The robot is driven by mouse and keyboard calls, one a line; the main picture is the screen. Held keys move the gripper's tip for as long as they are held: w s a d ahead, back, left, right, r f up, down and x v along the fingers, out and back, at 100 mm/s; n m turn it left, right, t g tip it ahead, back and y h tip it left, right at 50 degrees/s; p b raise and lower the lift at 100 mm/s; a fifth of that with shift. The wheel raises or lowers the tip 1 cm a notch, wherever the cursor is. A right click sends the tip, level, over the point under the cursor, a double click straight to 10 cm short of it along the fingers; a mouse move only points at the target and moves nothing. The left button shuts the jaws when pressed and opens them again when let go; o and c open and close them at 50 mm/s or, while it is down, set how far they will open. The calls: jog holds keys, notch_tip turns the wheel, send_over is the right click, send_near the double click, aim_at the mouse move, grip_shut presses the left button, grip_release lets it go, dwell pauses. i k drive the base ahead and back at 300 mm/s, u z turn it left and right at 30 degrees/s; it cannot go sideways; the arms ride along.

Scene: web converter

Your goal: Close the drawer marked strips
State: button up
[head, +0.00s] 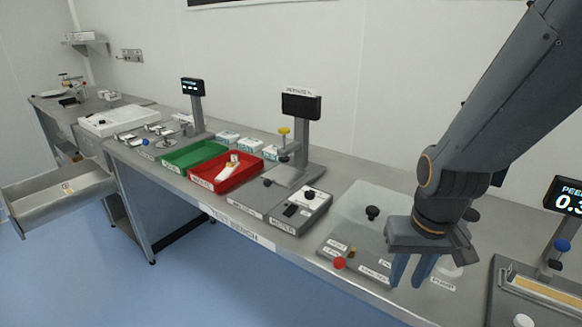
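An open drawer (58,196) sticks out from the bench at the far left of the head view. It is a grey metal box and looks nearly empty, with a small light label or item (68,188) inside. Any marking on its front is too small to read. My gripper (409,272) is at the right, pointing down over the bench, far from the drawer. Its two blue fingers look apart, and nothing shows between them.
The test bench (330,272) runs along the wall. On it are a green tray (194,155), a red tray (228,172), a display stand (301,106) and a clear-covered device (365,215). Blue floor (180,270) lies clear in front of the bench and below the drawer.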

aim_at(29, 205)
jog(key=u, duration=0.4)
jog(key=k, duration=0.4)
jog(key=u, duration=2.3)
jog(key=i, duration=0.85)
jog(key=u, duration=0.7)
jog(key=i, duration=1.05)
jog(key=z, duration=0.55)
jog(key=i, duration=0.95)
jog(key=z, duration=1)
jog(key=i, duration=1.25)
jog(key=u, duration=0.2)
